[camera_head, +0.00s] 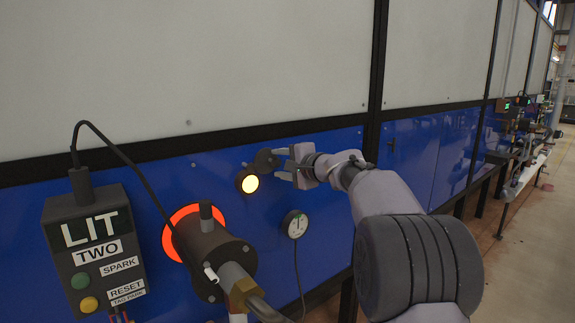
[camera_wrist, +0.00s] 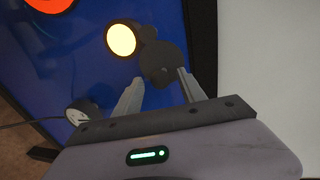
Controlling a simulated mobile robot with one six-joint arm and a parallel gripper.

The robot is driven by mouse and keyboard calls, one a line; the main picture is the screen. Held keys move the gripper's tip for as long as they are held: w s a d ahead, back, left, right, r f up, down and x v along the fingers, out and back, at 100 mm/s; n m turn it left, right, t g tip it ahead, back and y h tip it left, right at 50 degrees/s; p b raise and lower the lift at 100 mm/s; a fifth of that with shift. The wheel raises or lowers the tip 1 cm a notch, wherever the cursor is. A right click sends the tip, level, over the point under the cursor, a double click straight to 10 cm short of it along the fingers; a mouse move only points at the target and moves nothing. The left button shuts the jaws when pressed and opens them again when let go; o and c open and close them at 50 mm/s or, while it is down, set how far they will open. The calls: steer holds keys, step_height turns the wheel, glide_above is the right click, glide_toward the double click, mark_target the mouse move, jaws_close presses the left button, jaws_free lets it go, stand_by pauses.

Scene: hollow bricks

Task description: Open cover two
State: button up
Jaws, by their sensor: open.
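Cover two (camera_head: 265,160) is a dark round disc on the blue panel, at the upper right of a glowing yellow-white round port (camera_head: 250,184). The port's bright face shows uncovered, with the disc beside it. In the wrist view the cover (camera_wrist: 168,52) lies just right of the glowing port (camera_wrist: 121,40), and its lower part sits between my fingertips. My gripper (camera_head: 281,163) is open around that part, coming from the right; it also shows in the wrist view (camera_wrist: 160,78). I cannot tell whether the fingers touch the cover.
A control box (camera_head: 95,250) labelled LIT TWO stands at left with green and yellow buttons. A dark cylindrical burner (camera_head: 215,250) with a cable sits before a glowing orange ring (camera_head: 180,222). A round white gauge (camera_head: 295,224) is below my gripper. An aisle lies at right.

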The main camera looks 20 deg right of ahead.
steer(key=v, duration=1.7)
steer(key=shift+s+a, duration=0.1)
steer(key=s+a+f+n+g+y, duration=0.1)
steer(key=s+a+f+n+g, duration=0.2)
steer(key=a, duration=0.4)
steer(key=s+a+f+n+g, duration=0.1)
steer(key=s+a+f, duration=0.1)
steer(key=s+a, duration=0.45)
steer(key=s+a+f+n+g, duration=0.2)
steer(key=s+a+f, duration=0.2)
steer(key=s, duration=0.2)
steer(key=s+a+f+n+g, duration=0.1)
steer(key=s+a+f+g, duration=0.1)
steer(key=s+a+f, duration=0.35)
steer(key=s+d+f+n+h, duration=0.1)
steer(key=s+f, duration=0.2)
steer(key=s, duration=0.3)
steer(key=s+d+f+n+g+h, duration=0.1)
steer(key=s+f+n+h, duration=0.1)
steer(key=s+f, duration=0.2)
steer(key=shift+s+d, duration=0.2)
steer(key=shift+s, duration=0.9)
